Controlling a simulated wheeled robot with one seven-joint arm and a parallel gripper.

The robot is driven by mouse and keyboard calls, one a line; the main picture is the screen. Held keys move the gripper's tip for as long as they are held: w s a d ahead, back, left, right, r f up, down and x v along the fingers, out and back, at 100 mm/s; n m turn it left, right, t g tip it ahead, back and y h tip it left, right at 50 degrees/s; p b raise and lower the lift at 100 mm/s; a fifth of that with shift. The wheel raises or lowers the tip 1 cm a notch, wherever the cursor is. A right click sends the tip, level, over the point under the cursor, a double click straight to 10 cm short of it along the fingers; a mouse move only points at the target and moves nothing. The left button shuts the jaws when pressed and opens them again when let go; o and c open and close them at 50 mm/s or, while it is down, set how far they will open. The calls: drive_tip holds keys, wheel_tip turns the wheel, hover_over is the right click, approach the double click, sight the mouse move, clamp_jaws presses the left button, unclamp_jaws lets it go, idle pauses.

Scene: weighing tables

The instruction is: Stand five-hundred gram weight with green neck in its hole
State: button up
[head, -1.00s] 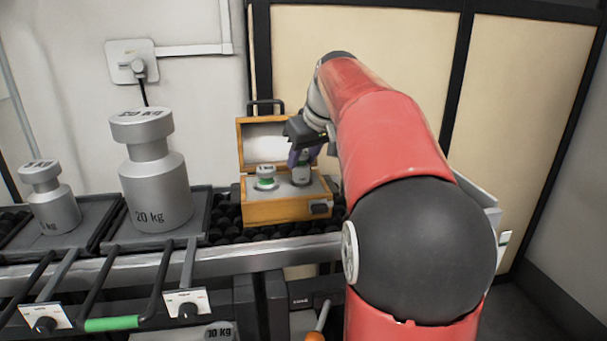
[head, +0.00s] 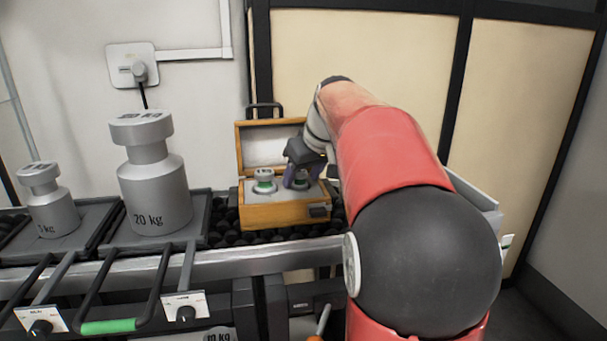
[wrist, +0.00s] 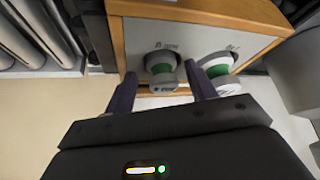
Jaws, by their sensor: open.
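The weight with a green neck (head: 302,181) stands in the right hole of the wooden box's pale insert, sunk low with its head and neck above it. In the wrist view this weight (wrist: 164,84) is between my two fingers, apart from both as far as I can see. My gripper (head: 297,174) is open and low over the right half of the box; its fingers also show in the wrist view (wrist: 162,75). The label is too small to read. The wooden box (head: 285,215) has its lid raised.
Another green-necked weight (head: 264,181) stands in the box's left hole, close beside my finger in the wrist view (wrist: 216,72). A large 20 kg weight (head: 155,195) and a smaller weight (head: 52,210) stand left on dark trays. The raised lid (head: 268,150) is behind the gripper.

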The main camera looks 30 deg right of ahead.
drive_tip(key=shift+s+r, duration=0.15)
drive_tip(key=shift+r, duration=0.2)
drive_tip(key=p+v, duration=0.1)
drive_tip(key=v, duration=1)
drive_tip(key=shift+r+p, duration=0.2)
drive_tip(key=shift+p, duration=0.2)
drive_tip(key=shift+s, duration=0.15)
